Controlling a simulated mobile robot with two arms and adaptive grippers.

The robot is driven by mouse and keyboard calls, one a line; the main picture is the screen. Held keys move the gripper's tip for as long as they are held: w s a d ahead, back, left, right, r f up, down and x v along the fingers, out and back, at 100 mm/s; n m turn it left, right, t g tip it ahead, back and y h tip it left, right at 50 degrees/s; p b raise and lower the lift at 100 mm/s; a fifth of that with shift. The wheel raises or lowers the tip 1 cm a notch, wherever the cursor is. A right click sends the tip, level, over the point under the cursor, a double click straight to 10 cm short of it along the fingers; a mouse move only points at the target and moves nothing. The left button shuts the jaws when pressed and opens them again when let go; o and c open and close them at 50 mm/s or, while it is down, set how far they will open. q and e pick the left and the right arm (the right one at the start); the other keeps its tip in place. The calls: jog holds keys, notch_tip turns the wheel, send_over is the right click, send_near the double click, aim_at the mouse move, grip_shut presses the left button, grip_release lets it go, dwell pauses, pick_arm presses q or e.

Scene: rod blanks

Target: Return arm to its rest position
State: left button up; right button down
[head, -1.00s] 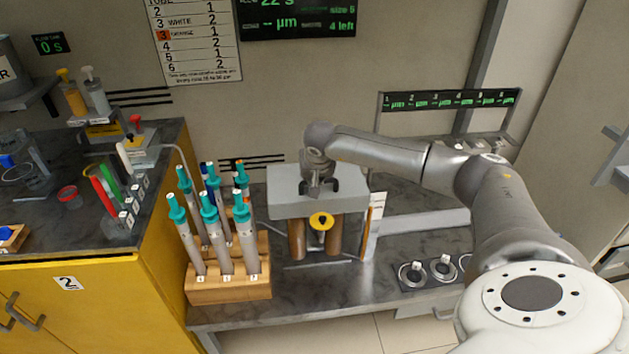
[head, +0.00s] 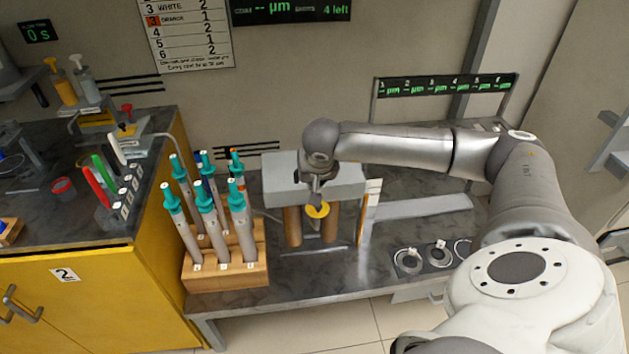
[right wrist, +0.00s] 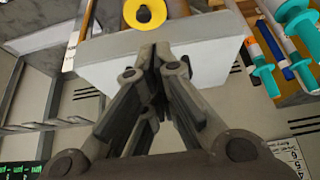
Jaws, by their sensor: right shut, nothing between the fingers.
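My right gripper (head: 316,196) is in front of the pale grey block of a bench device (head: 345,183), seen from the head, and its arm reaches in from the right. In the right wrist view the gripper (right wrist: 155,55) has its fingers together and empty, over the pale block (right wrist: 210,58). A yellow round knob (right wrist: 144,12) lies just beyond the fingertips there; the knob also shows in the head view (head: 317,210), just below the gripper. Whether the fingers touch the block cannot be told. My left gripper is not in view.
A wooden rack (head: 225,274) with several teal-capped tubes stands left of the device. Dark ring holders (head: 437,257) sit on the bench at right. A yellow cabinet (head: 90,300) with a dark top is at left. A display rail (head: 445,85) stands behind the arm.

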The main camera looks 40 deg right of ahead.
jog(key=shift+s+a, duration=0.25)
jog(key=shift+s, duration=0.15)
